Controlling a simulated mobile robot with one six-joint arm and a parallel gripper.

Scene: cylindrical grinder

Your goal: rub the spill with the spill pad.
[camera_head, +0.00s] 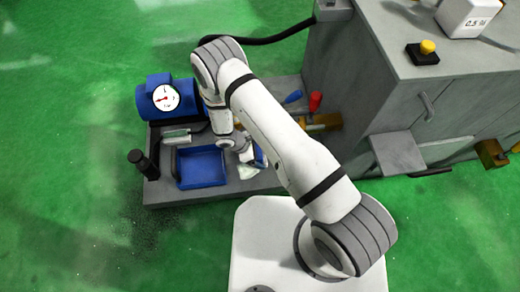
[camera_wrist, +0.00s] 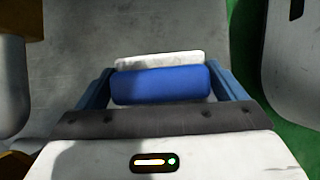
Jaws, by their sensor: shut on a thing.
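My gripper (camera_wrist: 160,88) is shut on the spill pad, which shows a blue rounded grip (camera_wrist: 160,85) and a white pad edge (camera_wrist: 158,60) beyond it. The grip lies across between the two blue fingers. In the head view my gripper (camera_head: 246,155) is over the right part of the grey tray-like base, partly hidden by my arm. A pale patch (camera_head: 249,174) shows just below it; I cannot tell if this is the pad or the spill. Dark speckles (camera_head: 145,228) lie on the green floor; I cannot tell if they are the spill.
On the grey base (camera_head: 160,192) stand a blue pump with a gauge (camera_head: 163,97), a blue bin (camera_head: 201,167) and a black post (camera_head: 142,163). Red-handled (camera_head: 315,101) and blue-handled (camera_head: 292,97) items lie behind my arm. The grey machine (camera_head: 360,90) stands right. Floor at left is open.

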